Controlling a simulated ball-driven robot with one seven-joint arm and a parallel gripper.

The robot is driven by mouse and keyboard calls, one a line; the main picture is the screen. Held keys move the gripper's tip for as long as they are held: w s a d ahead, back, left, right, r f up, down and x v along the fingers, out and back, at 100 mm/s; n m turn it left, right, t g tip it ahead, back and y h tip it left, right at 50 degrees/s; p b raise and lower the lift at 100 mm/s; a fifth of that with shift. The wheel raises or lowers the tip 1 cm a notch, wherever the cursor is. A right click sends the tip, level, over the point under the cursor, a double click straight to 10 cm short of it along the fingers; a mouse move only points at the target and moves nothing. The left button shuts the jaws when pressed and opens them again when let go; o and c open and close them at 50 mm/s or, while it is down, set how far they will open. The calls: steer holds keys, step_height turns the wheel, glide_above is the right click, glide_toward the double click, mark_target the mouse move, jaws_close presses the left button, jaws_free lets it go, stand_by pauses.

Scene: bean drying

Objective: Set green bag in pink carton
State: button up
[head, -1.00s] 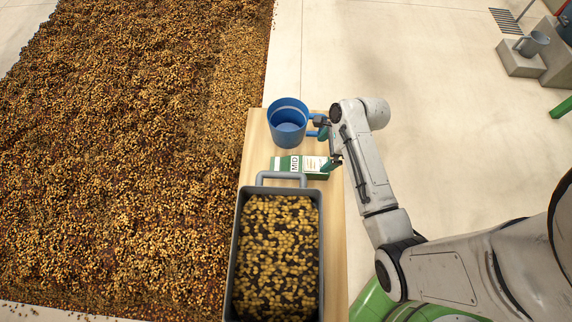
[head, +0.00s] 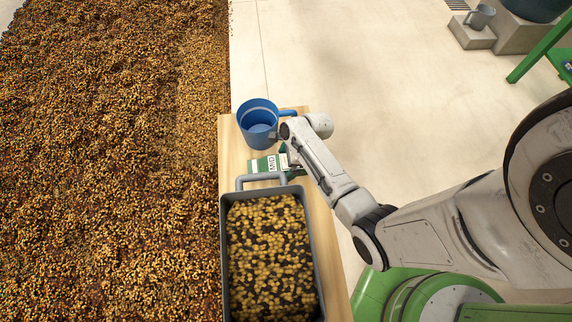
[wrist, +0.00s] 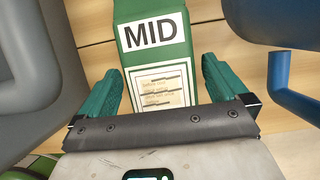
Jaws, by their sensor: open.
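The green bag (head: 262,166), with a white "MID" label, lies on the wooden bench between the blue mug and the grey bin. In the wrist view the green bag (wrist: 158,57) runs up between my fingers, with a printed panel below its label. My gripper (head: 290,160) is over the bag's right end and partly hides it. In the wrist view my gripper (wrist: 162,70) is open, with one green finger on each side of the bag. Whether the fingers touch it I cannot tell. No pink carton is in view.
A blue mug (head: 258,117) stands just behind the bag, and its handle (wrist: 292,88) is close to my right finger. A grey bin (head: 224,235) of beans stands in front. The wooden bench (head: 232,150) is narrow; open floor (head: 400,110) lies to the right.

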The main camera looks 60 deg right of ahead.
steer(key=shift+w+f, duration=0.1)
steer(key=shift+f, duration=0.05)
steer(key=c, duration=1.2)
step_height(320, 180, up, 18)
steer(key=p, duration=0.3)
steer(key=shift+c, duration=0.2)
